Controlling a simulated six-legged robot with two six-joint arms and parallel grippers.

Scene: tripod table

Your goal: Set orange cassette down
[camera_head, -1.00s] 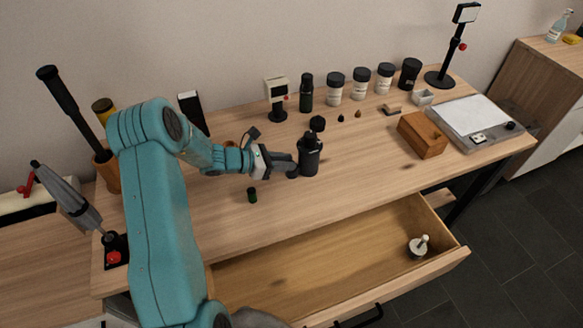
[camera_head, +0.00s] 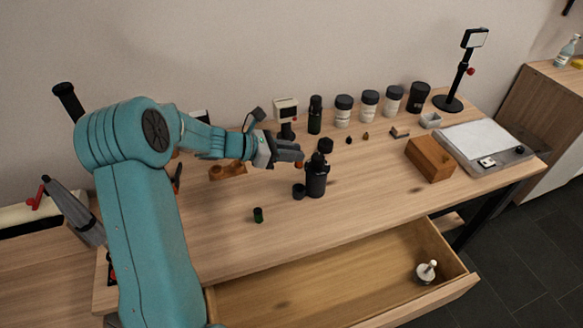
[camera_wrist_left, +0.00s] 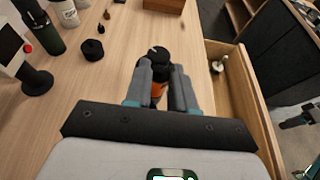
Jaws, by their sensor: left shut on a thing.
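My right gripper is not in view.
A wooden block (camera_head: 430,158) and several jars stand behind or right. The open drawer (camera_head: 340,280) holds a white-knobbed object (camera_head: 426,272). The table between bottle and block is clear.

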